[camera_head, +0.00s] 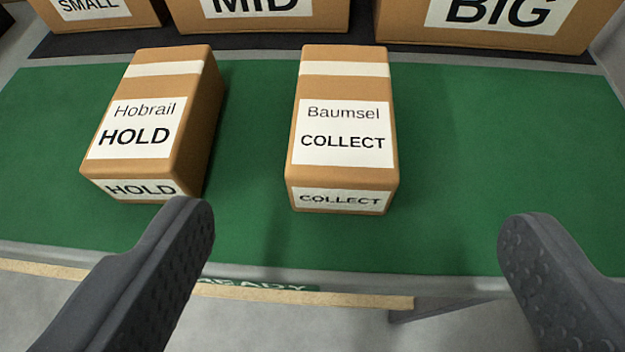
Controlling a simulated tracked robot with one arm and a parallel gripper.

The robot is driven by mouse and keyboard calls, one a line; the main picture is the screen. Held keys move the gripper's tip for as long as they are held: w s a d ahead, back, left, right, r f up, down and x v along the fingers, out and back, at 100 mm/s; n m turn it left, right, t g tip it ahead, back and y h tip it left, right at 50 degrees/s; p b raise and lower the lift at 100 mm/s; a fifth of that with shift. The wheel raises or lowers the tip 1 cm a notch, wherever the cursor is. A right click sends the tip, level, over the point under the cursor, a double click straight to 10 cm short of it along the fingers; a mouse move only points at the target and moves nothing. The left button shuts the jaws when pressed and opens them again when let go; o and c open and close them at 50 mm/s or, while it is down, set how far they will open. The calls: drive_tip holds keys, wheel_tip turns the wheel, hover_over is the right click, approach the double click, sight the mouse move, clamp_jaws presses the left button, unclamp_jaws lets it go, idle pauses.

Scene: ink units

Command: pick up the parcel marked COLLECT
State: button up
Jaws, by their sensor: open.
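The parcel marked COLLECT (344,130) is a brown box with white labels reading "Baumsel" and "COLLECT" and a white stripe across its top. It stands on the green mat (480,160) near the middle of the view. My gripper (360,230) is open and empty, with one dark finger at the lower left and one at the lower right. The parcel appears between the two fingers in the picture, a little farther off, and neither finger visibly touches it. Its far side is hidden.
A similar parcel marked HOLD (150,125), labelled "Hobrail", stands left of it with a gap between; my left finger overlaps its lower edge in the picture. Boxes marked SMALL (95,15), MID (260,22) and BIG (490,30) line the back. The mat's right side is clear.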

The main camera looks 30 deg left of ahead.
sight(347, 111)
drive_tip(key=b+x, duration=0.1)
drive_tip(key=x, duration=0.7)
drive_tip(key=shift+f, duration=0.25)
drive_tip(key=shift+r+b+x, duration=0.15)
drive_tip(key=shift+b+x, duration=0.45)
drive_tip(key=shift+x, duration=0.85)
drive_tip(key=shift+r+b+x, duration=0.1)
drive_tip(key=shift+b+x, duration=0.45)
drive_tip(key=shift+x, duration=0.95)
drive_tip(key=shift+w, duration=0.1)
drive_tip(key=c, duration=1.2)
